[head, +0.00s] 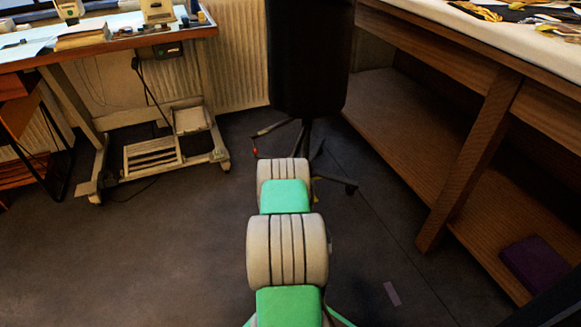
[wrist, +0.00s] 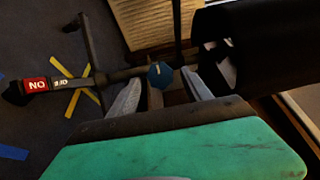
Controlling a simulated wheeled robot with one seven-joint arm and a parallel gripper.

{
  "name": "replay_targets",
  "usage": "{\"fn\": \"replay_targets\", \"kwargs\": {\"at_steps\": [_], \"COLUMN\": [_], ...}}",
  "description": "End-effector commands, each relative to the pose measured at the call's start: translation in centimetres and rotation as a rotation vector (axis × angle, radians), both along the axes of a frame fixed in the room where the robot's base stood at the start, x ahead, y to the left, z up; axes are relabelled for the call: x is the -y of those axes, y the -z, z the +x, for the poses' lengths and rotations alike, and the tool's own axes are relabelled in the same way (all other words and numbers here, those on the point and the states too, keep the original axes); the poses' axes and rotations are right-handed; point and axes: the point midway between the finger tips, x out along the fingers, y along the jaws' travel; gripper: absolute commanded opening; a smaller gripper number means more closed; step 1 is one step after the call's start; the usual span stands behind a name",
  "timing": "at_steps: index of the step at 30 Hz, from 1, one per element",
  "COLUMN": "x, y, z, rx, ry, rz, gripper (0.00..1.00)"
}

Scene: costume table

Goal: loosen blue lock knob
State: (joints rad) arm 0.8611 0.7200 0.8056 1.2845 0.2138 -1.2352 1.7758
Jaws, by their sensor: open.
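The blue lock knob (wrist: 160,75) shows in the wrist view, a small faceted knob with a pale yellowish mark, on a dark horizontal bar. My gripper (wrist: 162,82) is open, with one pale finger to the left of the knob and one to its right. The knob appears in the gap between the fingertips; I cannot tell whether it is as deep as the tips. No contact is visible. In the head view my arm hides the gripper and the knob.
The bar carries a red label reading NO (wrist: 36,85) and a dark label. A black cylindrical form (head: 308,55) stands on a legged base, close to my gripper's right. A wooden shelved table (head: 455,75) is at right, a wheeled table (head: 110,45) at left. Floor is open at left.

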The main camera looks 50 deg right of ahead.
Motion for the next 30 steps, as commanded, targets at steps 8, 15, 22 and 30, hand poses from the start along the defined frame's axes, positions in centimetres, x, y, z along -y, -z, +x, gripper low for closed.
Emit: {"fn": "replay_targets", "kwargs": {"at_steps": [8,15,22,30], "x": [4.1,5.0,4.9,4.9], "y": [0.3,0.0,0.0,0.0], "z": [3.1,3.8,3.8,3.9], "rx": [-0.002,-0.005,-0.004,-0.004], "ry": [-0.001,-0.002,-0.003,-0.003], "rz": [0.000,0.001,0.001,0.001], "gripper": [0.58,0.58,0.49,0.27]}}
